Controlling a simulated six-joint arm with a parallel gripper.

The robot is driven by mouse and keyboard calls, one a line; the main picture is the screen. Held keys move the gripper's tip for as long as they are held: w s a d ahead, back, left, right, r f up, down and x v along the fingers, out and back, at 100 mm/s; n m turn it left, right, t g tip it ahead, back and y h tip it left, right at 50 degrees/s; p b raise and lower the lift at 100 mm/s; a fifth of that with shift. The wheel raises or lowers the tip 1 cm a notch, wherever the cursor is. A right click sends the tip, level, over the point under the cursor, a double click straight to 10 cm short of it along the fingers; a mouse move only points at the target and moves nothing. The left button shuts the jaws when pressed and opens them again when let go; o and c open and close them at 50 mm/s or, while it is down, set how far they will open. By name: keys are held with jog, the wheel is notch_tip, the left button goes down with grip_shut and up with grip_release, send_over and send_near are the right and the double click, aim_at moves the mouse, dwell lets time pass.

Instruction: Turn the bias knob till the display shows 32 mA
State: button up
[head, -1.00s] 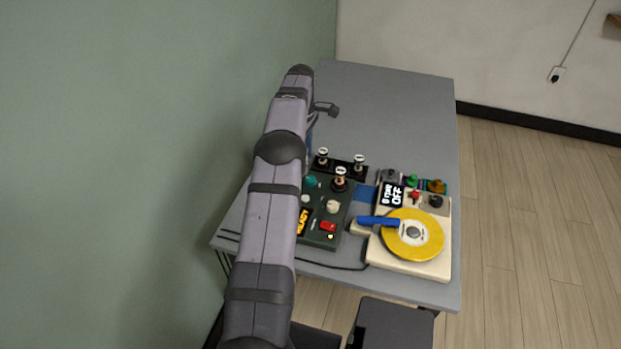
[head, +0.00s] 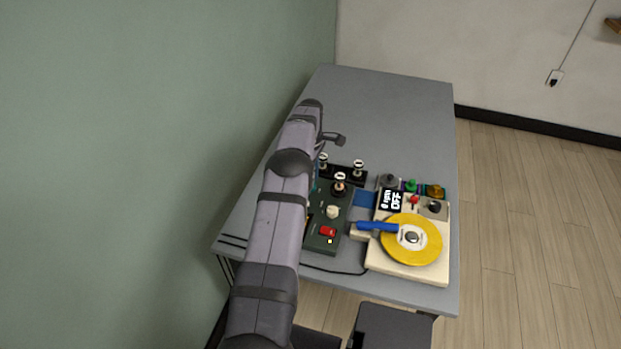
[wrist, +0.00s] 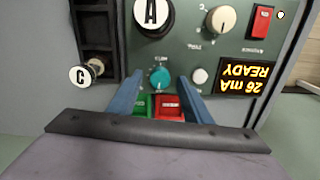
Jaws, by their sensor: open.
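The dark green tester box (head: 318,243) stands on the table, partly hidden by my arm in the head view. In the wrist view its display (wrist: 247,77) appears upside down and reads 26 mA, READY. The panel carries a teal knob (wrist: 160,79), a small white knob (wrist: 200,76) and a larger cream knob (wrist: 220,19); the cream knob also shows in the head view (head: 333,211). I cannot read which label says bias. My gripper (wrist: 161,88) is open, its blue fingers on either side of the teal knob in the picture; contact cannot be told.
A red switch (wrist: 262,20) and a tube marked A (wrist: 153,14) are on the panel. A tube marked C (wrist: 88,73) stands in a black rack. A cream turntable-like unit (head: 408,268) with a yellow disc stands right of the box. The table's far part is clear.

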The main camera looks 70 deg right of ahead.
jog(key=shift+f, duration=0.25)
jog(key=c, duration=1.1)
jog(key=shift+o, duration=0.2)
jog(key=m+b, duration=0.1)
jog(key=m, duration=0.1)
jog(key=shift+m+b, duration=0.3)
jog(key=shift+m, duration=0.1)
jog(key=m, duration=0.2)
jog(key=shift+m+b, duration=0.3)
jog(key=m, duration=0.6)
jog(key=shift+r+m, duration=0.1)
jog(key=shift+m, duration=0.2)
